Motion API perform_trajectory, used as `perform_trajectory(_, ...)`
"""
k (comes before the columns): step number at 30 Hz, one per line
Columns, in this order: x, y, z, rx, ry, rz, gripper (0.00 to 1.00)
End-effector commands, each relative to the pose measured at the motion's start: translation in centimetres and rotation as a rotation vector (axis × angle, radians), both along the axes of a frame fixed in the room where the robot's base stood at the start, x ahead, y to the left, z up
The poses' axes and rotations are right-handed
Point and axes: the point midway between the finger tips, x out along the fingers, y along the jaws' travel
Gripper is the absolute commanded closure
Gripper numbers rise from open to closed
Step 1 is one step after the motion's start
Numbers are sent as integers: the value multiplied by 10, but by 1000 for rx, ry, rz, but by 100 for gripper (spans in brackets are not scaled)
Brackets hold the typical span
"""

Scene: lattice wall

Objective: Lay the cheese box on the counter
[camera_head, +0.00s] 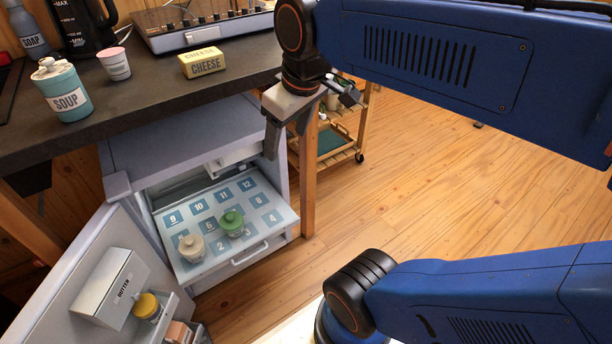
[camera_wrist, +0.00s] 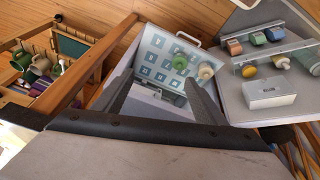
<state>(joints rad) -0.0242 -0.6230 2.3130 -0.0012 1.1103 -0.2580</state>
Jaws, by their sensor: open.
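In the wrist view my gripper (camera_wrist: 157,84) is also open and empty, over the open fridge drawer. The cheese box does not show in the wrist view.
Below, the fridge door (camera_head: 85,270) and numbered drawer (camera_head: 250,188) are open. A wooden cart (camera_head: 335,145) stands behind my gripper.

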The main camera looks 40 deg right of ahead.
Motion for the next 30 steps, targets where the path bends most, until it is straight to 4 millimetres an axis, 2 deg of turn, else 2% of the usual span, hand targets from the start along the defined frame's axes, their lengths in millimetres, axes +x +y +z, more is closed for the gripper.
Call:
perform_trajectory(1, -15, -2, -17, 17, -14, -50, 35)
perform_trajectory(3, -29, -3, -37, 41, -33, -118, 35)
perform_trajectory(6, -44, -5, -59, 69, -53, -194, 35)
perform_trajectory(9, -52, -6, -73, 87, -65, -240, 35)
perform_trajectory(13, -56, -6, -80, 96, -72, -263, 35)
perform_trajectory(30, -56, -6, -79, 96, -72, -262, 35)
